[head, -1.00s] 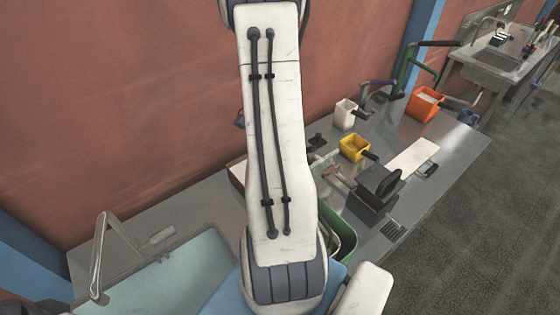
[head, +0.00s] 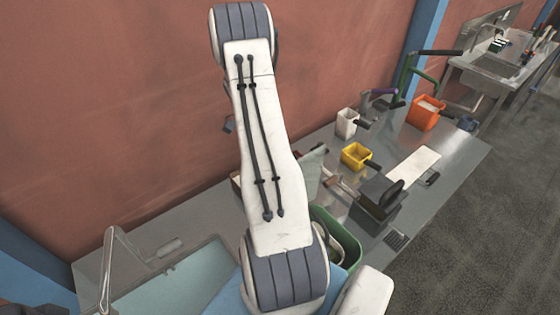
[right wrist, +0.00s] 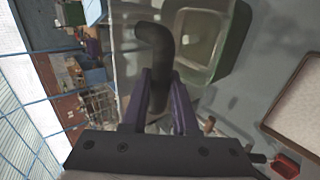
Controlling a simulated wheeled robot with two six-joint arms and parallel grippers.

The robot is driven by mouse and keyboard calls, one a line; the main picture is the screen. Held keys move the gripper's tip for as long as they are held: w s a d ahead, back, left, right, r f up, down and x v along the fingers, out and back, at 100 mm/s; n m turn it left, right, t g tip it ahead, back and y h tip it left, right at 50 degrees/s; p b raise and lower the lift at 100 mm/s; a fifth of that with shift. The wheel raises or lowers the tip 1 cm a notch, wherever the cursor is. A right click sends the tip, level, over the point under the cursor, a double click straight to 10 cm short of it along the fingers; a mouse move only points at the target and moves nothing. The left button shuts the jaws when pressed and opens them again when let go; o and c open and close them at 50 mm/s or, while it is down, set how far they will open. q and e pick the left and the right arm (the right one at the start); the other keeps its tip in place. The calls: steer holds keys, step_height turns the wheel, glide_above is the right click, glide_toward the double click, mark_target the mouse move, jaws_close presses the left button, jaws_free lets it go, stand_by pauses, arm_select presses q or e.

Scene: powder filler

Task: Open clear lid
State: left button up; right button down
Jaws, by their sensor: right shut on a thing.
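A clear, pale greenish lid (head: 310,174) stands tilted up from the table in the head view, just right of my white arm, which hides part of it. In the right wrist view my right gripper (right wrist: 160,78) has its purple fingers closed on a dark curved handle (right wrist: 155,45). The handle's link to the lid is not fully clear. My right gripper does not show in the head view. My left gripper shows in neither view.
A green bin (head: 344,240) stands beside my arm. A dark box with a handle (head: 380,198), a yellow container (head: 355,155), a white container (head: 346,123) and an orange container (head: 426,112) stand to the right. A sink (head: 180,280) lies at the lower left.

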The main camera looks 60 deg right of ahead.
steer(key=shift+w+f, duration=0.2)
steer(key=shift+w, duration=0.15)
steer(key=c, duration=0.7)
jaws_free()
steer(key=shift+d, duration=0.1)
steer(key=shift+c, duration=0.2)
steer(key=shift+o, duration=0.3)
steer(key=shift+w, duration=0.2)
steer(key=shift+s, duration=0.2)
steer(key=b+v, duration=0.4)
steer(key=v, duration=0.6)
steer(key=shift+r, duration=0.25)
steer(key=shift+w, duration=0.1)
